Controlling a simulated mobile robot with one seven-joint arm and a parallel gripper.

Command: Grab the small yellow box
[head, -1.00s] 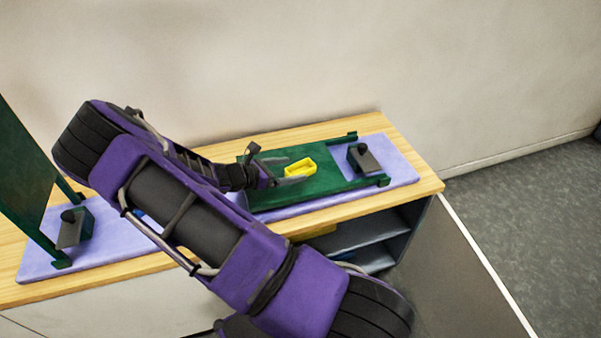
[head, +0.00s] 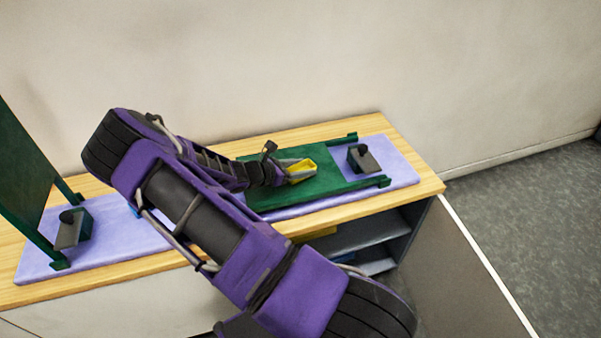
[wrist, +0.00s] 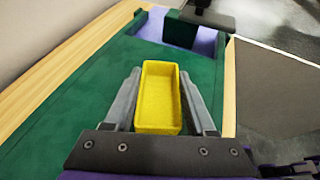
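The small yellow box (head: 302,170) is an open-topped rectangular tray on the green board (head: 335,182) of the right-hand stand. In the wrist view the yellow box (wrist: 158,97) lies lengthwise between my two fingers. My gripper (head: 299,167) has one finger along each long side of it. In the wrist view my gripper (wrist: 160,74) has its fingers spread, with what looks like a narrow gap on each side of the box. The fingers partly hide the box in the head view.
The green board lies on a lilac mat (head: 402,172) on a wooden-topped cabinet (head: 428,184). A dark block with a knob (head: 364,160) stands beyond the board. Another green stand (head: 25,185) and a similar block (head: 72,230) are at left. A wall runs behind.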

